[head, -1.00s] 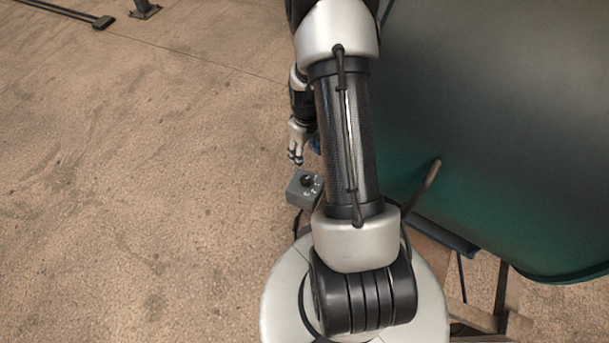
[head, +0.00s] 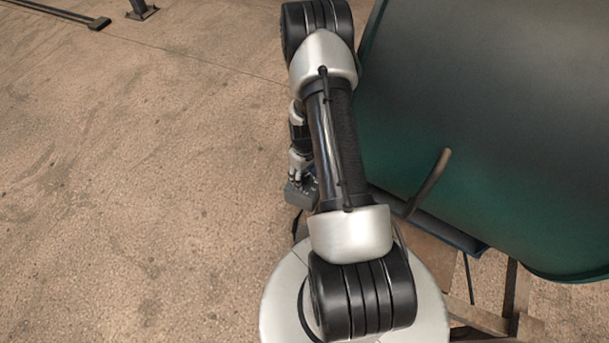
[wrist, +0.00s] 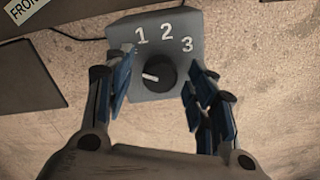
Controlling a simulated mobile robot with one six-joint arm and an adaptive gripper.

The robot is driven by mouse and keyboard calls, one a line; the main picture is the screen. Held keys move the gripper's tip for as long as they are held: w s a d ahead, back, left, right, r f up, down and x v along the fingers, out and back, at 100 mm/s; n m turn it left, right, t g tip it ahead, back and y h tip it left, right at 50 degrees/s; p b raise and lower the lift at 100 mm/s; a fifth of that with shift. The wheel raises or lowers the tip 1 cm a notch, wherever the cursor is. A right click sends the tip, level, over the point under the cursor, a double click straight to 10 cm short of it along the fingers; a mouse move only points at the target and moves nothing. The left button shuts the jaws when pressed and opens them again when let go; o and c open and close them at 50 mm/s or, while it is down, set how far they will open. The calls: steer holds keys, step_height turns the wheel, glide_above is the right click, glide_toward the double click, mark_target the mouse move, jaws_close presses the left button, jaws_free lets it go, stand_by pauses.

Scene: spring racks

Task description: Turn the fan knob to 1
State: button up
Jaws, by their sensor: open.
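The fan control is a grey box (wrist: 185,18) with a round black knob (wrist: 155,72) and the white numerals 1, 2 and 3 arced above it in the wrist view. The knob's white mark points left, below the 1 and not at any numeral. My gripper (wrist: 156,78) is open, with one blue-padded finger on each side of the knob. I cannot tell whether either finger touches it. In the head view the box (head: 298,196) sits left of my forearm, with my gripper (head: 297,178) over it, hiding the knob.
A large dark green curved body (head: 480,120) fills the right, with a bent bar (head: 432,182) and wooden frame (head: 520,292) nearby. A black cable (wrist: 65,25) runs left from the box beside a plate with lettering (wrist: 22,10).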

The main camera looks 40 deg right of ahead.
steer(key=c, duration=1.1)
steer(key=shift+m, duration=0.3)
steer(key=m, duration=0.3)
steer(key=shift+m, duration=2.1)
steer(key=o, duration=1.1)
